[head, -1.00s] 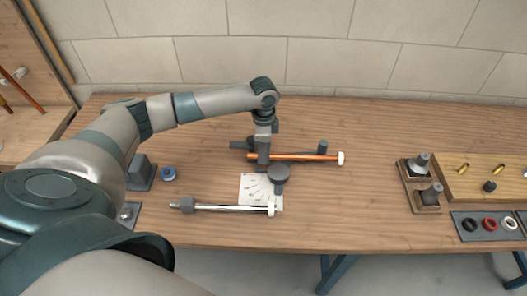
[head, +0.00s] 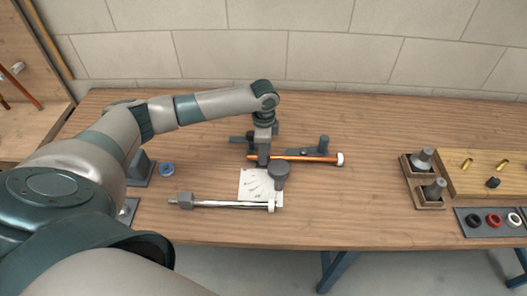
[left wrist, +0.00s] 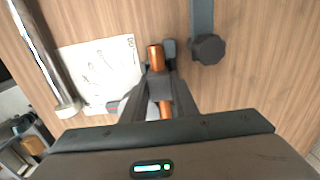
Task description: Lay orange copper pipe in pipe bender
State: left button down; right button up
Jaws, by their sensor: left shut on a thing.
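The orange copper pipe (head: 310,158) lies roughly level in the head view, with a white piece at its right end. My left gripper (head: 263,161) is shut on it near its left end. In the left wrist view the pipe's open end (left wrist: 155,57) sticks out past my closed fingers (left wrist: 158,88). The dark grey pipe bender has a round disc (head: 279,172) just in front of the pipe and an arm with a post (head: 323,144) behind it. A bender bar with a faceted knob (left wrist: 208,48) shows beside the pipe. I cannot tell whether pipe and bender touch. My right gripper is out of view.
A silver rod (head: 230,204) with a white end lies in front, by a white printed sheet (head: 255,186). Wooden holders with grey fittings (head: 433,188) and a wooden board (head: 515,168) stand right. The table between is clear.

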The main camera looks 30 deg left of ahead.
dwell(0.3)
pick_arm(q)
jog(key=c, duration=0.5)
grip_release()
jog(key=shift+c, duration=0.2)
jog(key=shift+r+p, duration=2.5)
jog(key=shift+p, duration=0.25)
jog(key=shift+s+f, duration=0.1)
